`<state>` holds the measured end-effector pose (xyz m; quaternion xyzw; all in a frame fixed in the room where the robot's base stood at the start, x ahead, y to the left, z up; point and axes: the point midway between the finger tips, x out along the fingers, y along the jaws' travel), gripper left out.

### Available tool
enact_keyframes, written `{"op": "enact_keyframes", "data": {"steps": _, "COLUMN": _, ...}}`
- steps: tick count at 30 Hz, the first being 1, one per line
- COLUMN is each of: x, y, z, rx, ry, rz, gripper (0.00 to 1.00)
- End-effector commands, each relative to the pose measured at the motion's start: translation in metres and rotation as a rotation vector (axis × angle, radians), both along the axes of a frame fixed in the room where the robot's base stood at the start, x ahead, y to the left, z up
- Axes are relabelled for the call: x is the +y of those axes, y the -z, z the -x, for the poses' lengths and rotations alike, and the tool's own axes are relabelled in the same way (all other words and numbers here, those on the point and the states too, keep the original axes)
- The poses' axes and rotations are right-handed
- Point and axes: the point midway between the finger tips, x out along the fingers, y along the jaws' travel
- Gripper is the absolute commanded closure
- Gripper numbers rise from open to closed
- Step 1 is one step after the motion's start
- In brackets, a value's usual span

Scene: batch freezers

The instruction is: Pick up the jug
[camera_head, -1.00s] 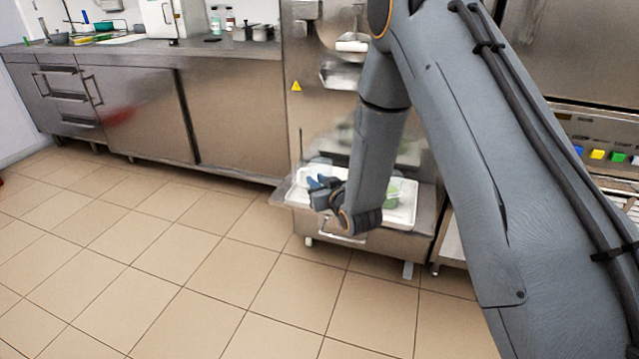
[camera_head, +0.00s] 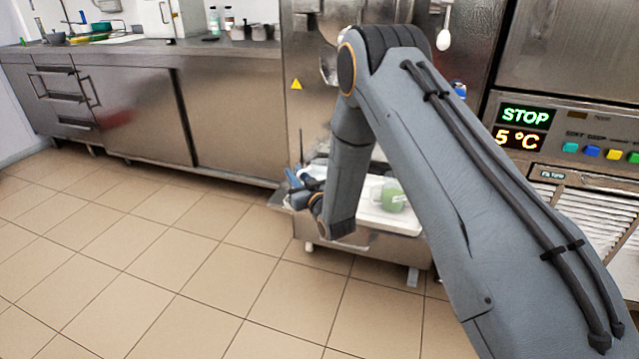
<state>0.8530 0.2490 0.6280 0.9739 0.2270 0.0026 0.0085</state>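My gripper (camera_head: 298,177), with blue fingers, is at the left end of the white tray (camera_head: 385,220) on the low shelf of the steel machine. Its fingers point up and to the left. It is small here, and I cannot tell how far apart the fingers are. A white object (camera_head: 319,172), perhaps the jug, shows partly just behind and right of the fingers. I cannot tell whether they touch it. A green and whitish container (camera_head: 393,196) stands on the tray to the right of my arm. My forearm hides the middle of the tray.
The steel machine (camera_head: 308,110) rises behind the tray. A steel counter (camera_head: 230,115) with bottles and pots runs to the left. A control panel (camera_head: 525,125) reading STOP and 5 °C is at the right. The tiled floor (camera_head: 190,260) in front is clear.

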Motion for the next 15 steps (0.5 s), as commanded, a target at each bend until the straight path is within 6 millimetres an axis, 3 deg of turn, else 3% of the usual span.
{"op": "enact_keyframes", "data": {"steps": 10, "x": 0.0051, "y": -0.0004, "z": -0.0085, "rx": 0.001, "ry": -0.001, "rz": 0.000, "gripper": 0.82}}
{"op": "enact_keyframes", "data": {"steps": 13, "x": 0.0051, "y": -0.0003, "z": -0.0084, "rx": 0.001, "ry": -0.001, "rz": 0.000, "gripper": 0.97}}
{"op": "enact_keyframes", "data": {"steps": 15, "x": 0.0051, "y": -0.0003, "z": -0.0084, "rx": 0.001, "ry": -0.001, "rz": 0.000, "gripper": 1.00}}
